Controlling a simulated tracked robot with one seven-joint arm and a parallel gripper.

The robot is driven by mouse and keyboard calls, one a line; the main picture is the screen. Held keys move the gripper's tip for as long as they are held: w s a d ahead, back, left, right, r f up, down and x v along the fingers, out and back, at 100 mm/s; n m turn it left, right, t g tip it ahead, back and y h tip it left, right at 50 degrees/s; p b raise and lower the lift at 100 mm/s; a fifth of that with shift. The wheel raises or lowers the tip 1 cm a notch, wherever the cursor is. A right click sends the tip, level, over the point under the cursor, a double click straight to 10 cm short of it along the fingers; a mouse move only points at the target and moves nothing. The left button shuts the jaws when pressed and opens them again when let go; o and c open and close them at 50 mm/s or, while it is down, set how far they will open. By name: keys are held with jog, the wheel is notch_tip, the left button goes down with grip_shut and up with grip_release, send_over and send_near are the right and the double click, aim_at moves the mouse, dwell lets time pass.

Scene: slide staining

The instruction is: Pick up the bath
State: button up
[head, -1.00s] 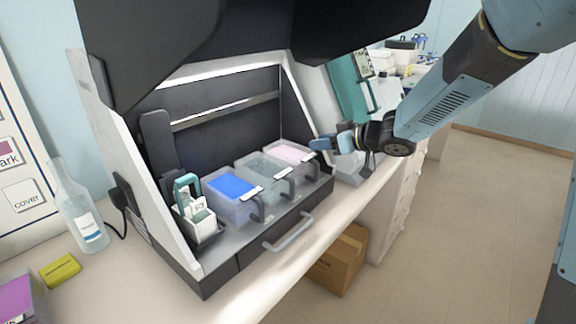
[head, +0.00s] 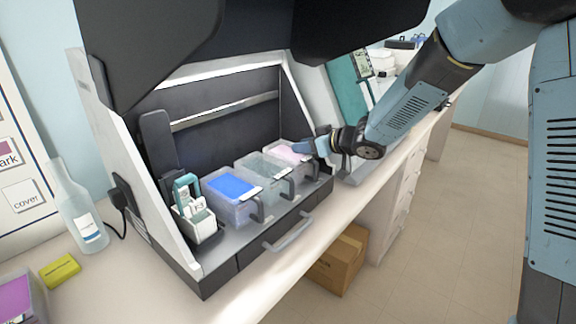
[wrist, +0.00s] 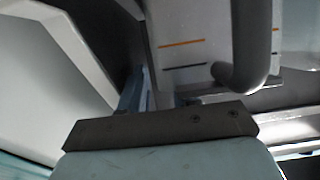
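Three clear baths with grey handles stand in a row in the dark staining station. One holds blue liquid (head: 233,187), the middle one looks pale grey-green (head: 262,172), and the right one holds pink liquid (head: 291,152). My gripper (head: 305,147) is at the upper right side of the pink bath, overlapping its edge in the head view. In the wrist view a bath wall with orange and black lines (wrist: 183,62) and a thick grey handle (wrist: 250,60) are just beyond my gripper (wrist: 150,95). The fingers are mostly hidden, so opening and contact are unclear.
A white slide rack with a teal handle (head: 187,192) stands left of the blue bath. The station's right side wall (head: 303,100) is close to my gripper. A bottle (head: 75,207) and yellow block (head: 60,270) are at left. A cardboard box (head: 338,262) is below the bench.

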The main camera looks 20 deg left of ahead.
grip_shut()
dwell(1.2)
